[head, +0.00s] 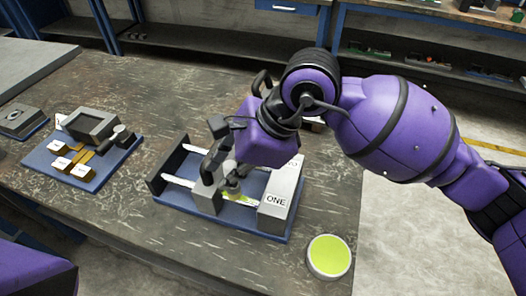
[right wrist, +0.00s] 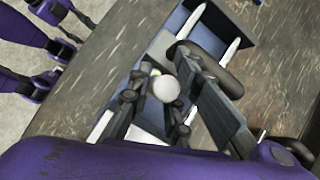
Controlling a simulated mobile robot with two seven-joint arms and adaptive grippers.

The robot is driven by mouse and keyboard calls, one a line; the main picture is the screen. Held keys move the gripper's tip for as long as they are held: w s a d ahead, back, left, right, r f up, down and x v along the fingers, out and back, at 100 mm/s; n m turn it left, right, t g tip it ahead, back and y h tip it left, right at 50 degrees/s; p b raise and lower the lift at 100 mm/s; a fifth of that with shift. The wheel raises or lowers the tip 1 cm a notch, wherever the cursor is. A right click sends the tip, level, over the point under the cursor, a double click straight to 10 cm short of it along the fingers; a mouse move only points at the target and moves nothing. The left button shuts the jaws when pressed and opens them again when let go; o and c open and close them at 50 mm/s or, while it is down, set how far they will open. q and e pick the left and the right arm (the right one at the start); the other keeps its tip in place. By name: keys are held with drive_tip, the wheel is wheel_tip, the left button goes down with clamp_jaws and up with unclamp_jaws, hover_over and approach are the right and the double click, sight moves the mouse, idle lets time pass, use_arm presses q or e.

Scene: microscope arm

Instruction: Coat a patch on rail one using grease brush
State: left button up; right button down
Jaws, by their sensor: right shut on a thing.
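My right gripper (head: 222,163) is shut on the grease brush (head: 231,184), holding it roughly upright over the blue rail fixture (head: 262,233). The brush's lower end is at the front rail, rail one (head: 178,181), beside the block labelled ONE (head: 276,200). Yellow-green grease shows on this rail around the brush; exact bristle contact is hard to tell. In the right wrist view the brush's pale round top (right wrist: 167,88) sits between the dark fingers. A round grease pot (head: 329,257) with yellow-green grease stands right of the fixture.
A grey carriage block (head: 206,197) sits on the rails left of the brush. A dark end plate (head: 166,166) closes the fixture's left side. Another blue board (head: 82,170) with labelled blocks lies further left. The front table is mostly clear.

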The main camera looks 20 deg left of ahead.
sight(235, 188)
drive_tip(key=shift+a, duration=0.55)
drive_tip(key=shift+d+r, duration=0.1)
drive_tip(key=shift+d, duration=2.25)
drive_tip(key=shift+a, duration=1.45)
use_arm(q)
drive_tip(key=shift+s+f, duration=0.15)
drive_tip(key=shift+f, duration=0.1)
use_arm(e)
drive_tip(key=shift+a, duration=0.9)
use_arm(q)
drive_tip(key=shift+t, duration=0.3)
drive_tip(key=shift+w+r+p, duration=0.65)
drive_tip(key=shift+r, duration=0.35)
drive_tip(key=shift+w+r+p, duration=0.6)
drive_tip(key=shift+r, duration=0.35)
use_arm(e)
drive_tip(key=shift+r, duration=2.95)
drive_tip(key=shift+r, duration=0.1)
